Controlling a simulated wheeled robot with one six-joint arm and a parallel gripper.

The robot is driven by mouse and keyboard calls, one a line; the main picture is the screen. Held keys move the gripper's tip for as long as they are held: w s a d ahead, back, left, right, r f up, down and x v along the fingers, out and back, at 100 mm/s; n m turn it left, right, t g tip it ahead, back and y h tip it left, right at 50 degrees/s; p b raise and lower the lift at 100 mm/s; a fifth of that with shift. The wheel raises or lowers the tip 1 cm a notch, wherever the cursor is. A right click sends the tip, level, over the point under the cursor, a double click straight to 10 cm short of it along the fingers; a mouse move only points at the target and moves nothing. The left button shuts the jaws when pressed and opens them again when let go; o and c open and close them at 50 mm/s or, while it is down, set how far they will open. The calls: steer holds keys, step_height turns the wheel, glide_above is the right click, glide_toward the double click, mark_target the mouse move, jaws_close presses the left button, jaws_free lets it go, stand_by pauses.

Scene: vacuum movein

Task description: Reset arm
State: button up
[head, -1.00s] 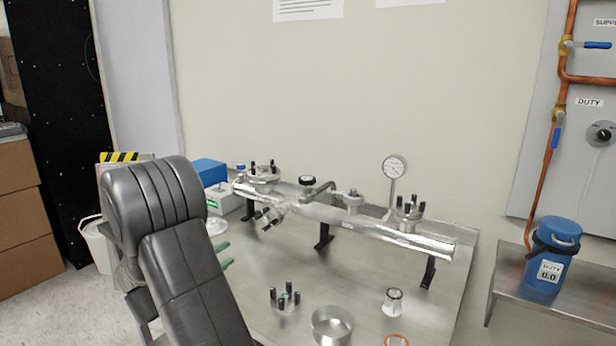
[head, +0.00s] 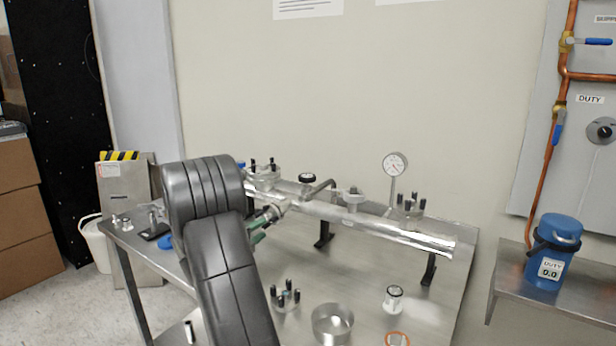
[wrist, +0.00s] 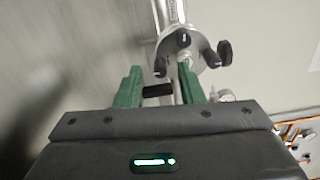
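My gripper (wrist: 161,90) has two green fingers, which stand apart in the wrist view. A black bar-like part (wrist: 157,90) shows between or behind them; I cannot tell whether they touch it. Beyond them is a metal flange with several black knobs (wrist: 186,52), on a steel tube. In the head view my gripper (head: 260,230) shows only as green slivers beside my dark arm, near the left side port of the steel manifold (head: 370,223). My arm hides most of the gripper there.
The steel bench (head: 380,290) carries a knobbed flange (head: 286,296), a metal ring (head: 332,324), a small cylinder (head: 394,298) and an orange ring (head: 397,339). A gauge (head: 395,165) rises from the manifold. A blue canister (head: 555,248) stands on the right shelf.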

steer(key=m+b, duration=0.1)
steer(key=m, duration=0.2)
steer(key=shift+m, duration=0.3)
steer(key=m, duration=0.4)
steer(key=m+p, duration=0.1)
steer(key=m, duration=0.3)
steer(key=shift+r+p, duration=0.15)
steer(key=shift+p, duration=0.2)
steer(key=shift+m+p, duration=0.65)
steer(key=shift+m, duration=0.65)
steer(key=shift+d, duration=0.1)
